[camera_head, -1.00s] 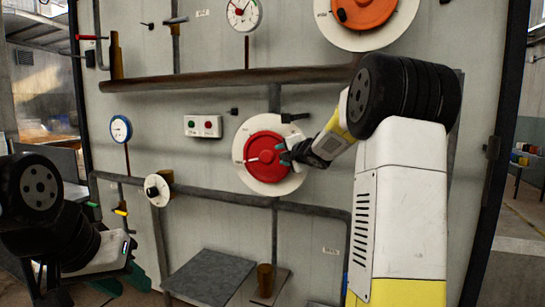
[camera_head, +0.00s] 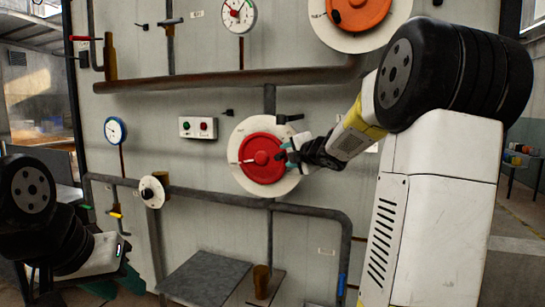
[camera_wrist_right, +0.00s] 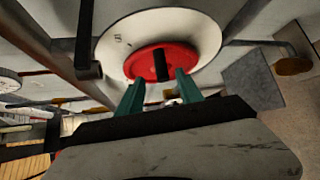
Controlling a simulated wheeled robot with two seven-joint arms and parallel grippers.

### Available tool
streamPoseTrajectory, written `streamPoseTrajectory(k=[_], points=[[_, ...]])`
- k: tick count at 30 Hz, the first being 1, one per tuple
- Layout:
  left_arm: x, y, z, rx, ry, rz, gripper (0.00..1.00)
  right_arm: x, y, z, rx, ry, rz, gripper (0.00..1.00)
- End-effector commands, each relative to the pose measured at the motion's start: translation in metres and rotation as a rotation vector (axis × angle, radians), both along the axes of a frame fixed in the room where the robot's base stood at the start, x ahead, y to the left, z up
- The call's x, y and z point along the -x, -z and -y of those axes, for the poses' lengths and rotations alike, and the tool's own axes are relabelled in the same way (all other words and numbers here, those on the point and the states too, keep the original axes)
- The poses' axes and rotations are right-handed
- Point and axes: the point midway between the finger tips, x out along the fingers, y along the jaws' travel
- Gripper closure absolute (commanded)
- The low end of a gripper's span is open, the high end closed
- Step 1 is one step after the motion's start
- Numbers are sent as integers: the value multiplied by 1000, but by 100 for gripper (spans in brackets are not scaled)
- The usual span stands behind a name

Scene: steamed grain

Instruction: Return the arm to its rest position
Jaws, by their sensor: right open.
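My right gripper (camera_head: 290,154) reaches in from the right in the head view, in front of the right part of the red dial (camera_head: 259,171). The dial sits on a round white plate (camera_head: 240,135) on the wall panel. In the right wrist view its two green fingers (camera_wrist_right: 157,97) stand apart and empty, with the red dial (camera_wrist_right: 177,58) and its dark handle beyond them. Whether a fingertip touches the dial is unclear. My left gripper (camera_head: 115,281) is low at the left of the head view, partly cut off by the bottom edge; its jaws do not show clearly.
Brown and grey pipes (camera_head: 225,79) cross the panel. An orange dial (camera_head: 358,12) is above, and a red-and-green button box (camera_head: 198,128) is left of the red dial. A grey shelf (camera_head: 212,279) juts out below, beside a brown cup (camera_head: 261,281).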

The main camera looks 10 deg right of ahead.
Motion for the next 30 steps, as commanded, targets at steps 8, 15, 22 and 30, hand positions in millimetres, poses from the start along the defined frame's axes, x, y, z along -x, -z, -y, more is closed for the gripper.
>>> streamPoseTrajectory(k=[8,15,22,30], points=[[0,0,0,0,0,0,64,2,-1,0,-13,10,-2,57],[0,0,0,0,0,0,64,69,-8,6,-429,306,-121,57],[0,0,0,0,0,0,64,217,57,-32,-1112,735,-454,57],[0,0,0,0,0,0,64,338,118,-96,-1487,1029,-795,57]])
